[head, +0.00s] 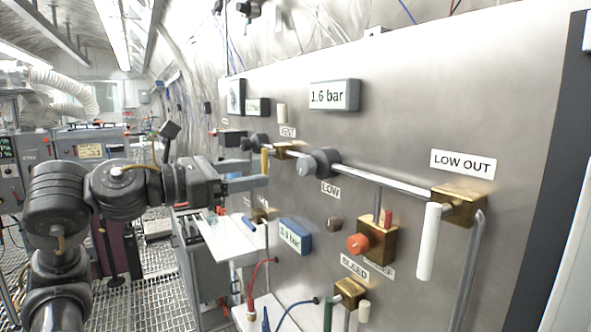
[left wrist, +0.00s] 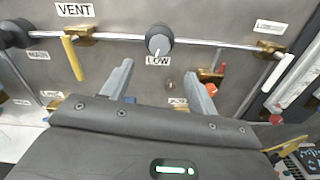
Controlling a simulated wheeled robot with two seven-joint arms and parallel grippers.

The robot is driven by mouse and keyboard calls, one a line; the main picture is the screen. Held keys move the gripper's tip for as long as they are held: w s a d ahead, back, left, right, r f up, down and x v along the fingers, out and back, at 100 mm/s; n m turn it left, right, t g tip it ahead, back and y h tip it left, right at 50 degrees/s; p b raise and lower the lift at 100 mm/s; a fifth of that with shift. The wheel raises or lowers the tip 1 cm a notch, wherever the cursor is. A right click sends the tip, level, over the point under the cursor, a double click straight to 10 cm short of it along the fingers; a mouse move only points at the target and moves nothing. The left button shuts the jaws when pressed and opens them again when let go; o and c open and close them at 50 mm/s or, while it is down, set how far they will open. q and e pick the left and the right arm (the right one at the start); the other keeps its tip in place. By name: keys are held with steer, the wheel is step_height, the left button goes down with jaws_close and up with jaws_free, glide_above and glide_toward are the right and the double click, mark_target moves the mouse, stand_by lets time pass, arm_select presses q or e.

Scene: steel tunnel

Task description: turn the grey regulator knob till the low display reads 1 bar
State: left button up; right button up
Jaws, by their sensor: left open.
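The grey regulator knob (head: 323,162) sticks out of the steel panel above the LOW label. In the left wrist view the knob (left wrist: 159,41) has a lighter face with a white mark pointing down. The display above it (head: 334,95) reads 1.6 bar. My left gripper (head: 262,173) is open and empty, to the left of the knob in the head view and apart from it. In the left wrist view its fingertips (left wrist: 160,72) point at the panel, with the knob above and between them. My right gripper is not in view.
A VENT valve with a yellow handle (left wrist: 73,58) and a dark knob (left wrist: 14,34) lie left along the pipe. A LOW OUT valve with a white handle (head: 428,241) is at right. Below are an orange knob (head: 357,243) and a blue display (head: 295,236).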

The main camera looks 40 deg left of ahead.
mark_target(302, 166)
arm_select(q)
steer(key=p+x, duration=0.3)
steer(key=x, duration=0.1)
steer(key=p+x, duration=0.3)
steer(key=x, duration=0.2)
steer(key=shift+w+r+p, duration=0.15)
steer(key=shift+r+p, duration=0.05)
steer(key=shift+p, duration=0.15)
steer(key=shift+w+d+f+p, duration=0.1)
steer(key=shift+w+p, duration=0.15)
steer(key=shift+w, duration=0.15)
steer(key=shift+w+d+f+p, duration=0.15)
steer(key=shift+w+p, duration=0.1)
steer(key=shift+w, duration=0.2)
steer(key=c, duration=1)
steer(key=shift+n, duration=0.3)
